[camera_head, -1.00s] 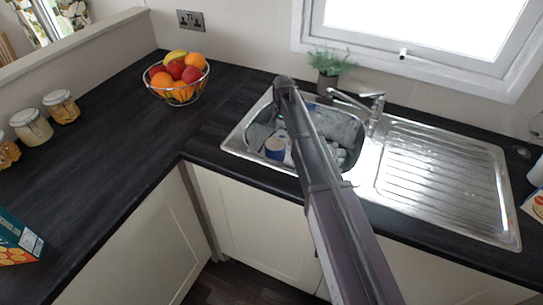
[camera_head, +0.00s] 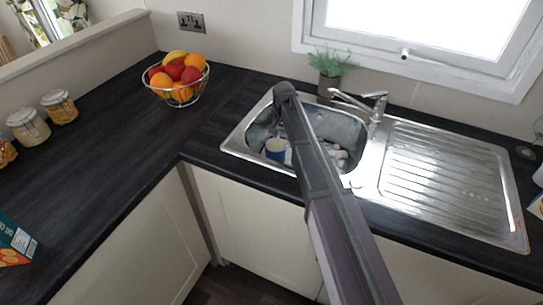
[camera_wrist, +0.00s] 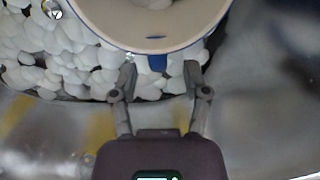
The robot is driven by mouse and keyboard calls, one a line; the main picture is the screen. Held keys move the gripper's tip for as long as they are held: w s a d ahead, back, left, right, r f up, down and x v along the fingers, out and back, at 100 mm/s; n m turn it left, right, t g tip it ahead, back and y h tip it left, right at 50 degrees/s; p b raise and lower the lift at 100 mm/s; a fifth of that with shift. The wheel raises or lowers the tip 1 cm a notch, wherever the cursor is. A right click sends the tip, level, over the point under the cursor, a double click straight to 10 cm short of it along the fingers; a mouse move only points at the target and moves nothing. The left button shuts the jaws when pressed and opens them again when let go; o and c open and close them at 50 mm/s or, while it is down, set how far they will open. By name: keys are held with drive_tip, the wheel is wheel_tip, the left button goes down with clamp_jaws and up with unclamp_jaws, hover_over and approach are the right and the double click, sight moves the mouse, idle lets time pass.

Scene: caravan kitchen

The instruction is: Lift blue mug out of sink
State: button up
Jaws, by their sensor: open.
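The blue mug (camera_head: 275,149) sits in the sink basin (camera_head: 238,140), toward its left side, with its pale inside facing up. In the wrist view the mug's white rim with a blue edge (camera_wrist: 150,44) fills the top, and a bit of its blue side shows below the rim. My gripper (camera_wrist: 160,82) is open, its two fingers apart just below the mug's near rim, with nothing held between them. In the head view my arm hangs over the sink and the fingers are mostly hidden in the basin.
White lumpy foam or pebbles (camera_wrist: 60,60) lie around the mug in the basin. The tap (camera_head: 365,103) stands behind the sink, with a potted plant (camera_head: 329,72) beside it. The ridged drainer (camera_head: 445,175) is clear. A fruit bowl (camera_head: 180,95) stands on the counter at left.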

sight(282, 143)
drive_tip(key=shift+f+b, duration=1.6)
drive_tip(key=shift+f, duration=0.3)
clamp_jaws()
